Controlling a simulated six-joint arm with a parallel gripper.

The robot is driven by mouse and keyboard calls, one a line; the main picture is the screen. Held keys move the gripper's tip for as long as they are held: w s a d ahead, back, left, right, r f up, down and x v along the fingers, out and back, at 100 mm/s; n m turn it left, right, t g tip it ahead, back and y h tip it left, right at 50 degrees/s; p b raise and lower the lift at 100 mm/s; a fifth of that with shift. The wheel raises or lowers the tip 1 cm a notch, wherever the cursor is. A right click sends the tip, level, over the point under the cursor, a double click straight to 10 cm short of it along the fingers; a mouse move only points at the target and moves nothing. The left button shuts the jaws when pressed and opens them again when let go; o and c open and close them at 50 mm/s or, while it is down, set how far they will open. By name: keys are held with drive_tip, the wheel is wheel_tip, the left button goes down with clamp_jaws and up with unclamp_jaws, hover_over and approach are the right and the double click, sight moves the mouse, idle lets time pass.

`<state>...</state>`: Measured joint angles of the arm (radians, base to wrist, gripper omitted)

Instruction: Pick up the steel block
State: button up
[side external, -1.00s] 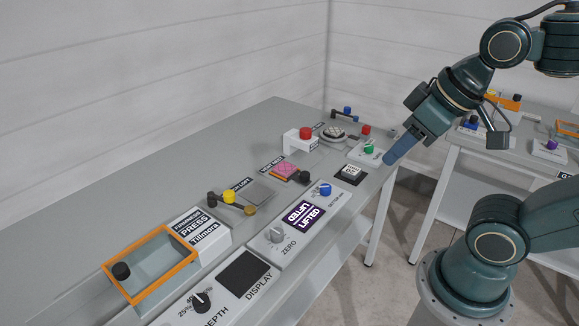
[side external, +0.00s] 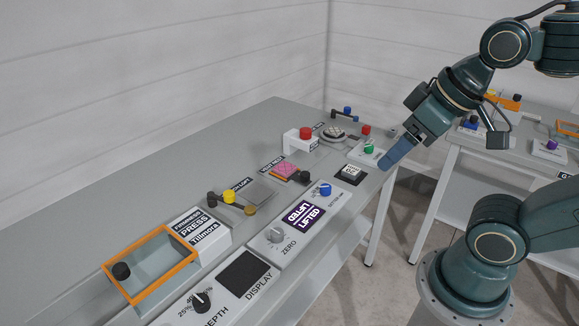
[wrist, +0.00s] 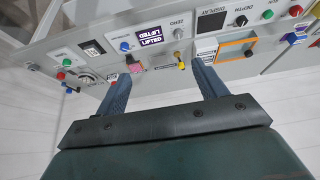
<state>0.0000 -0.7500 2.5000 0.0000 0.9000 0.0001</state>
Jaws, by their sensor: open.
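I cannot pick out a steel block with certainty. A flat grey square (side external: 257,192), which also shows faintly in the wrist view (wrist: 161,66), lies by the loft label on the bench and looks metallic. My gripper (side external: 391,162) hangs in the air at the right end of the bench in the side view, apart from the bench items. In the wrist view my gripper (wrist: 160,78) is open, with two blue fingers spread apart and nothing held between them.
The grey bench (side external: 205,160) carries a pink pad (side external: 285,168), a red button (side external: 305,132), a round dial plate (side external: 332,131), a purple LIFTED display (side external: 304,215) and an orange-framed tray (side external: 110,267). A second table (side external: 452,162) stands at right. The bench's back strip is clear.

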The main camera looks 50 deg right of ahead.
drive_tip(key=w, duration=0.1)
drive_tip(key=m+g, duration=0.6)
drive_tip(key=m, duration=1.2)
hover_over(351, 169)
wheel_tip(351, 169, down, 17)
drive_tip(key=shift+f, duration=4.25)
